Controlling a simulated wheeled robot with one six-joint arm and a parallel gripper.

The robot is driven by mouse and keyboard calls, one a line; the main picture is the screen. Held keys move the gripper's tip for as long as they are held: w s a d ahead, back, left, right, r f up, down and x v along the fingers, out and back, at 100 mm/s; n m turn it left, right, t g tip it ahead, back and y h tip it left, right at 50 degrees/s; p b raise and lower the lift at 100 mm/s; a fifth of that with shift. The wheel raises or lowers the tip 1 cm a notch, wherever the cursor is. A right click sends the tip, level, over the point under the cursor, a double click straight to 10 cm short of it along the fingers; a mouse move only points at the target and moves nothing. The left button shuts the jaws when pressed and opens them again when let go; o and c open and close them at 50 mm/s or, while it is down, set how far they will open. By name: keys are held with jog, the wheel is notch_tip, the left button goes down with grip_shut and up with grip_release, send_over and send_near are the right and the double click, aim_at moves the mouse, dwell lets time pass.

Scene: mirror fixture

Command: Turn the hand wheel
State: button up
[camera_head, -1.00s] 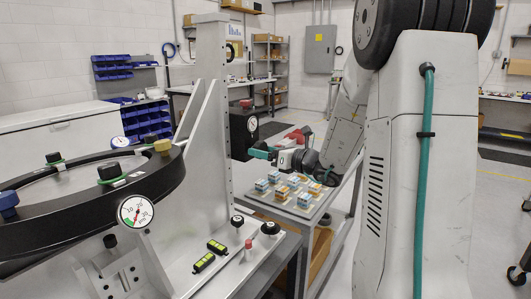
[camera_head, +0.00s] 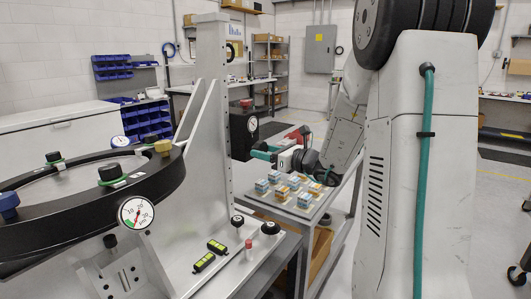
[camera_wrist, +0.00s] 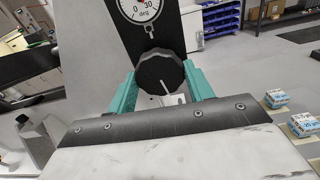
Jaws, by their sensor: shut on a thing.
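The hand wheel (camera_wrist: 160,72) is a black lobed knob with a white line on its face, in the middle of the wrist view. My gripper (camera_wrist: 162,84) has its two teal fingers on either side of it, shut on it. The white line points down and slightly right. Just above is a white dial (camera_wrist: 143,9) marked in degrees; its needle is mostly cut off. In the head view my gripper (camera_head: 263,151) reaches in from the right to the dark block (camera_head: 239,135) with a small dial (camera_head: 252,124). The wheel cannot be made out there.
A tall grey upright (camera_head: 212,110) stands left of my gripper, beside a large black ring (camera_head: 90,205) with clamps and a gauge (camera_head: 136,212). Below my gripper is a cart (camera_head: 310,212) with several small boxes (camera_head: 293,183). Open floor lies at the right.

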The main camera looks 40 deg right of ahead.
jog(key=n, duration=0.4)
jog(key=shift+n, duration=0.3)
jog(key=n, duration=0.4)
jog(key=shift+n, duration=0.3)
jog(key=n, duration=0.4)
jog(key=shift+n, duration=0.3)
jog(key=n, duration=1.2)
jog(key=shift+n, duration=0.3)
jog(key=n, duration=0.3)
jog(key=shift+n, duration=2.1)
